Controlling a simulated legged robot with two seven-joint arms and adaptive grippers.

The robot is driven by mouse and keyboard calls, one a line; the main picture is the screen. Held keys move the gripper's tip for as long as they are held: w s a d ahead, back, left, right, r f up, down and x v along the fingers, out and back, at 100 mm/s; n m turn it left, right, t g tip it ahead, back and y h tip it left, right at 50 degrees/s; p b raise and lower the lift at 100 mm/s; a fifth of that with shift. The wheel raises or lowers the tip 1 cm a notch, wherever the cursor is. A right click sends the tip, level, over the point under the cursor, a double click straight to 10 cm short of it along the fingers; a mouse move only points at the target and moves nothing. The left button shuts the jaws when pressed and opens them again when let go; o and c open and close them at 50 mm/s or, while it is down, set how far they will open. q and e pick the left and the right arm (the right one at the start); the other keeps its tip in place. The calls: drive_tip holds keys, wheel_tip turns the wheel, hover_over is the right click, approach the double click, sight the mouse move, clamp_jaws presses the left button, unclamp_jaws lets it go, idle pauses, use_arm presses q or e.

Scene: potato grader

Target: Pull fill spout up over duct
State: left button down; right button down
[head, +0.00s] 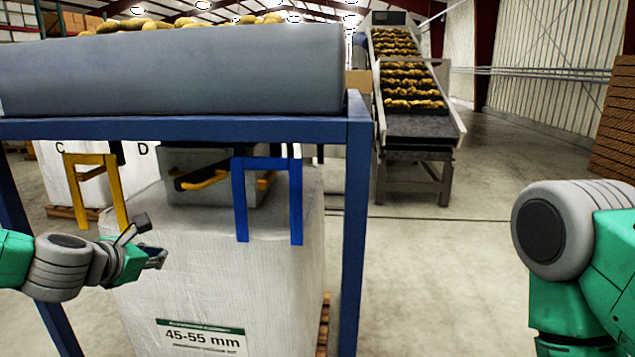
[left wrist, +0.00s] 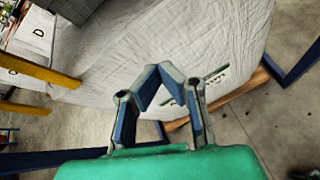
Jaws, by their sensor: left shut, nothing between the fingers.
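A large white bulk bag (head: 235,290) labelled 45-55 mm stands under the blue frame, and its side also fills much of the left wrist view (left wrist: 190,40). It has a yellow loop (head: 117,195) at the left and a blue loop (head: 239,205) at the right. A grey duct (head: 205,160) with yellow handles sits low above the bag top. I cannot make out a separate fill spout. My left gripper (head: 160,258) is shut and empty in front of the bag's left side, below the yellow loop. In the left wrist view its fingertips (left wrist: 165,72) meet. My right gripper is out of view.
A blue frame post (head: 355,220) stands right of the bag, under a grey hopper (head: 180,70) of potatoes. An inclined conveyor (head: 410,90) carries potatoes behind. Another white bag (head: 62,175) stands behind at left. The floor (head: 450,260) right of the post is clear.

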use_arm(q)
drive_tip(key=s+d+f+m+g+p, duration=0.2)
drive_tip(key=s+d+f+m+g, duration=0.15)
drive_tip(key=s+f+m, duration=0.35)
drive_tip(key=s+d+f+m+g+p, duration=0.2)
drive_tip(key=s+d+f+m, duration=0.35)
drive_tip(key=s+f, duration=0.3)
drive_tip(key=s+a+f+m+g+y+p, duration=0.1)
drive_tip(key=s+a+f+m+g+p, duration=0.1)
drive_tip(key=s+m, duration=0.7)
drive_tip(key=s+a+f+m+g+y+p, duration=0.1)
drive_tip(key=s+m, duration=0.7)
drive_tip(key=s, duration=0.8)
wheel_tip(320, 180, down, 3)
drive_tip(key=a+g+p, duration=0.1)
drive_tip(key=a+g, duration=0.1)
drive_tip(key=g, duration=0.1)
drive_tip(key=shift+a+m, duration=0.15)
drive_tip(key=shift+m, duration=0.2)
drive_tip(key=shift+f, duration=0.1)
